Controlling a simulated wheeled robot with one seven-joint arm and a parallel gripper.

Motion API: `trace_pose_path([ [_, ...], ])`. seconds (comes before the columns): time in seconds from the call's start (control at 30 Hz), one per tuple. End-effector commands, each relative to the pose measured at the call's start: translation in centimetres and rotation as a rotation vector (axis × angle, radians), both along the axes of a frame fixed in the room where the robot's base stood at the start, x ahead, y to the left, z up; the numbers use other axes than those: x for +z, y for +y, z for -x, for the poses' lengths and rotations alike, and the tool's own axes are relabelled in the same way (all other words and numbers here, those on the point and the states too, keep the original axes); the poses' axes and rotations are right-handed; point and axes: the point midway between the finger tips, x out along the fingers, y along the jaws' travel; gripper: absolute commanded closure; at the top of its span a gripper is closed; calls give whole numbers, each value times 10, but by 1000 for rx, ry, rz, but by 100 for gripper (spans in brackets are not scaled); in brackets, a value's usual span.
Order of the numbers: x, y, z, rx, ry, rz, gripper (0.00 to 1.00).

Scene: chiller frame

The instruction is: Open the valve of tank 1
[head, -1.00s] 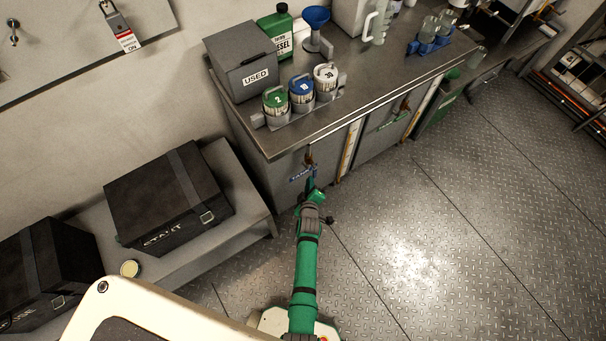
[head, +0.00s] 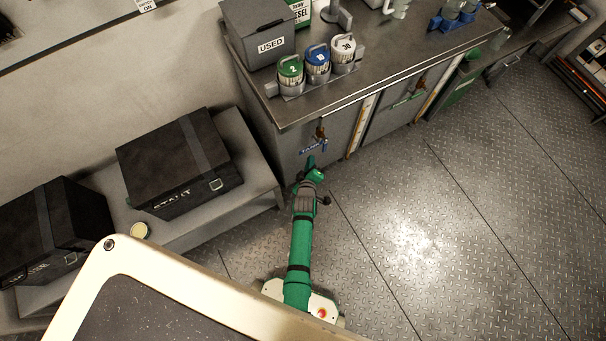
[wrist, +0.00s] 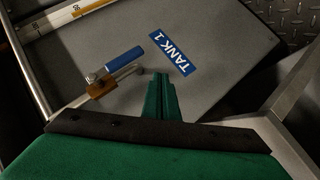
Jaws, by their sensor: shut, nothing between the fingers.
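The valve of tank 1 has a blue lever handle (wrist: 125,58) on a brass body (wrist: 100,86) in the wrist view. In the head view the brass valve body (head: 320,133) shows on the cabinet front under the counter. The blue TANK 1 label (wrist: 174,53) is beside the lever, and it also shows in the head view (head: 311,149). My gripper (wrist: 161,80) is shut and empty, near the panel, between the lever and the label's lower side. In the head view my gripper (head: 310,163) is just below the valve. I see no contact with the lever.
A steel counter (head: 400,75) stands above the tanks, with a grey USED box (head: 258,35) and several canisters on it. A low grey bench (head: 250,160) with black cases (head: 175,165) is at left. A gauge strip (head: 361,125) is right of the valve. The floor at right is clear.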

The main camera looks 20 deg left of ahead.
Motion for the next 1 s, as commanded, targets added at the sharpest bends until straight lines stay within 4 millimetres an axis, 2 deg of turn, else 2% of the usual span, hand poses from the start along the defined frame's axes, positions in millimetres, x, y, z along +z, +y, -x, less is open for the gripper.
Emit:
trace_pose_path([
  [0.03, -3, -4, 15, -2, 6, 2, 100],
  [0.1, -3, -7, 29, -6, 5, 1, 100],
  [0.4, -3, -16, 78, -13, 3, 0, 100],
  [0.6, -3, -16, 93, -11, 1, -1, 100],
  [0.9, -3, -13, 97, -3, 2, -4, 100],
  [1.0, 2, -16, 107, -20, 3, -28, 100],
])
